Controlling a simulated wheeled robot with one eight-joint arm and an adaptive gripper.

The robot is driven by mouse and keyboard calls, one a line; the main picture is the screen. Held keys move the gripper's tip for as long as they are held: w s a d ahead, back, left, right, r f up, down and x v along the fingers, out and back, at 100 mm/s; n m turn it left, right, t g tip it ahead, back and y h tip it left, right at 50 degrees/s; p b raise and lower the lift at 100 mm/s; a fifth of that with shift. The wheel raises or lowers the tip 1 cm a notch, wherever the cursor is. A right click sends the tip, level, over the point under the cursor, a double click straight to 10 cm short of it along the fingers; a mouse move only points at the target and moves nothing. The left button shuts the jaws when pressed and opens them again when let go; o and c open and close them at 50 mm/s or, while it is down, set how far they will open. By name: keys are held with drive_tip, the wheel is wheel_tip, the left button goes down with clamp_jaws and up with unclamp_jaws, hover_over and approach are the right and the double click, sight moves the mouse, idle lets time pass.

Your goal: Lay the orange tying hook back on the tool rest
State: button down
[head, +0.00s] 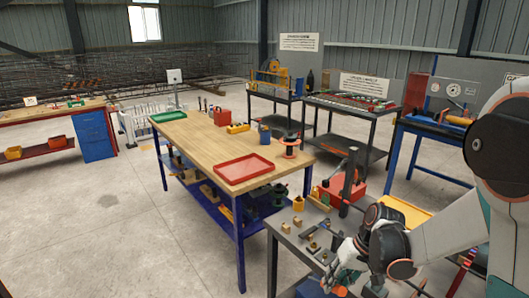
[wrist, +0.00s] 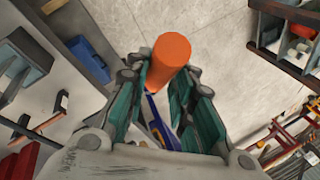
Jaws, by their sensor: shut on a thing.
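The orange tying hook shows in the wrist view as a thick orange handle (wrist: 170,58) between the green-padded fingers of my gripper (wrist: 168,90). My gripper is shut on this handle. The handle's blunt end faces the camera side; the hook's metal part is hidden. In the head view my gripper (head: 345,279) is low at the right front, beside the grey table's near edge, with a bit of orange (head: 340,291) at its fingers. I cannot pick out the tool rest for certain in either view.
A grey table (head: 287,222) with small blocks, a red box (head: 357,190) and a black upright is close to my arm. A yellow tray (head: 405,213) lies behind. The wooden workbench (head: 195,135) carries a red tray (head: 243,181). Open concrete floor lies left.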

wheel_tip(320, 180, up, 3)
drive_tip(key=t, duration=0.1)
drive_tip(key=t+y, duration=0.1)
drive_tip(key=t, duration=0.1)
drive_tip(key=shift+s+r+n, duration=0.1)
drive_tip(key=shift+r+n, duration=0.1)
drive_tip(key=shift+n, duration=0.1)
drive_tip(key=shift+r+t, duration=0.3)
wheel_tip(320, 180, up, 3)
drive_tip(key=shift+f+n+t+y, duration=0.15)
drive_tip(key=shift+t+y, duration=0.15)
drive_tip(key=shift+t, duration=0.3)
drive_tip(key=shift+n+t+y, duration=0.15)
drive_tip(key=shift+t+y, duration=0.15)
drive_tip(key=shift+t, duration=0.3)
drive_tip(key=shift+r+t+y+b, duration=0.4)
drive_tip(key=shift+r+t, duration=0.1)
drive_tip(key=shift+r, duration=0.15)
drive_tip(key=shift+f, duration=0.1)
